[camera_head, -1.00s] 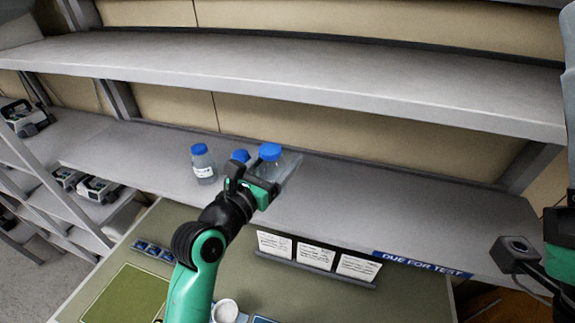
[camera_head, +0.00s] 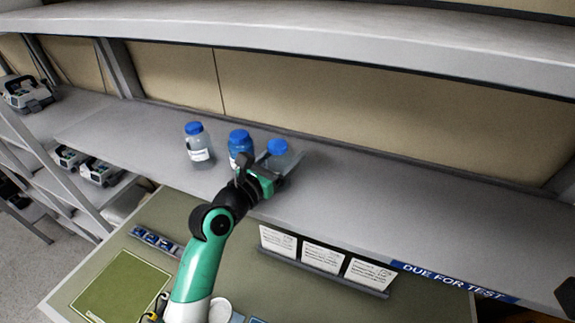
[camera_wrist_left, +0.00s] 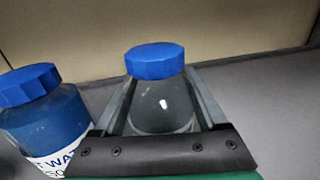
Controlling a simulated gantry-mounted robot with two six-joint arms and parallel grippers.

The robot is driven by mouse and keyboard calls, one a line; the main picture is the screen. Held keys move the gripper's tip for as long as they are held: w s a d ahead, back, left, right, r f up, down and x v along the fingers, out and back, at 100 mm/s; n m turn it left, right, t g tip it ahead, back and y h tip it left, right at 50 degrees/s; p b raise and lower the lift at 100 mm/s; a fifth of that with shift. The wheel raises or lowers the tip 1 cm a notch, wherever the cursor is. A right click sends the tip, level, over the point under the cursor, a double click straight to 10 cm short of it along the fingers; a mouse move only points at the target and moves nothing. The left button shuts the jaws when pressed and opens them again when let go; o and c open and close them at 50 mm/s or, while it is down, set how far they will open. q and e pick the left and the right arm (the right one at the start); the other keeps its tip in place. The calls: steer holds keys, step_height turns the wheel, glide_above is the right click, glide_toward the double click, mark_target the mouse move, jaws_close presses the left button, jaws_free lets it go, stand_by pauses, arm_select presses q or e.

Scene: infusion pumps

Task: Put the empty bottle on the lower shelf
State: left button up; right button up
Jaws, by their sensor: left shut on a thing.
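A clear, empty-looking bottle with a blue cap (camera_head: 278,149) is held upright in my left gripper (camera_head: 284,168). In the left wrist view the same bottle (camera_wrist_left: 160,105) stands between the two fingers, which are shut on its sides. It is at the lower shelf (camera_head: 370,195), right of two other bottles. Its base is hidden by the gripper, so I cannot tell whether it touches the shelf. Only a dark bit of what seems my right gripper (camera_head: 567,294) shows at the right edge; its jaws are not visible.
A bottle of blue liquid (camera_head: 240,148) stands close left of the held one; its label shows in the left wrist view (camera_wrist_left: 45,115). A labelled clear bottle (camera_head: 198,146) stands further left. The upper shelf (camera_head: 330,38) overhangs. The lower shelf is clear to the right.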

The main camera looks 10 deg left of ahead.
mark_target(269, 168)
arm_select(q)
steer(key=shift+r, duration=0.1)
steer(key=o, duration=1.2)
steer(key=shift+o, duration=0.2)
steer(key=shift+s+a+p, duration=0.2)
steer(key=shift+s+p, duration=0.1)
steer(key=shift+s, duration=0.1)
steer(key=v, duration=1.1)
